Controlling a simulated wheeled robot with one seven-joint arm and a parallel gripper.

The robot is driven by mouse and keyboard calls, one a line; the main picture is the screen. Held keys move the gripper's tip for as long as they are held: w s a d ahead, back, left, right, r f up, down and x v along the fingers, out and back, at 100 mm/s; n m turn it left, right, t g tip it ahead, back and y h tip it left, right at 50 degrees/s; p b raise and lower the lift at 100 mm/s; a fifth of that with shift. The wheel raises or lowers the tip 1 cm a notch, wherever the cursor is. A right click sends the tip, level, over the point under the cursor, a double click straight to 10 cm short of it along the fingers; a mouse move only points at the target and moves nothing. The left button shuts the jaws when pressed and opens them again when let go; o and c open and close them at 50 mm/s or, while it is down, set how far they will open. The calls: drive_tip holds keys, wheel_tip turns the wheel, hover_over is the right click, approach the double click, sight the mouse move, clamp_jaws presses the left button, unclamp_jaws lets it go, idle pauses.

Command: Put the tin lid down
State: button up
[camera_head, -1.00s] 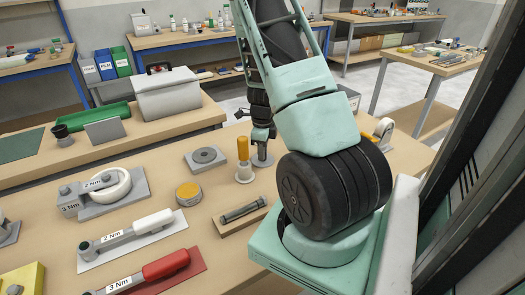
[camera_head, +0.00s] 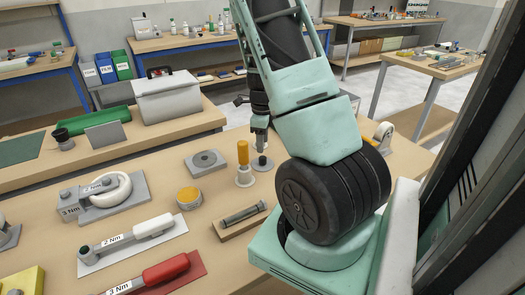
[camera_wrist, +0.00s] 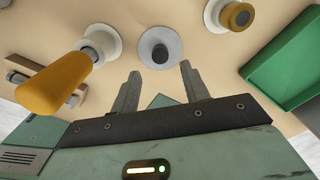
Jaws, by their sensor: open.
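The tin lid (camera_head: 262,164), a flat grey disc with a small dark knob, lies on the near bench, just right of a yellow-handled tool (camera_head: 243,153). In the wrist view the lid (camera_wrist: 172,50) lies flat beyond the fingertips, with nothing gripping it. My gripper (camera_head: 260,143) points down above the lid, apart from it. In the wrist view my gripper (camera_wrist: 160,69) has its two fingers spread with nothing between them.
The yellow handle (camera_wrist: 60,84) stands close on the left in the wrist view. A green tray (camera_wrist: 288,70) is at the right there. A grey square plate with a round disc (camera_head: 206,162) and a yellow-topped round tin (camera_head: 189,196) lie left of the lid.

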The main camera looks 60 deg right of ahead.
sight(263, 158)
wheel_tip(263, 158, up, 6)
drive_tip(key=shift+s, duration=0.1)
idle(0.8)
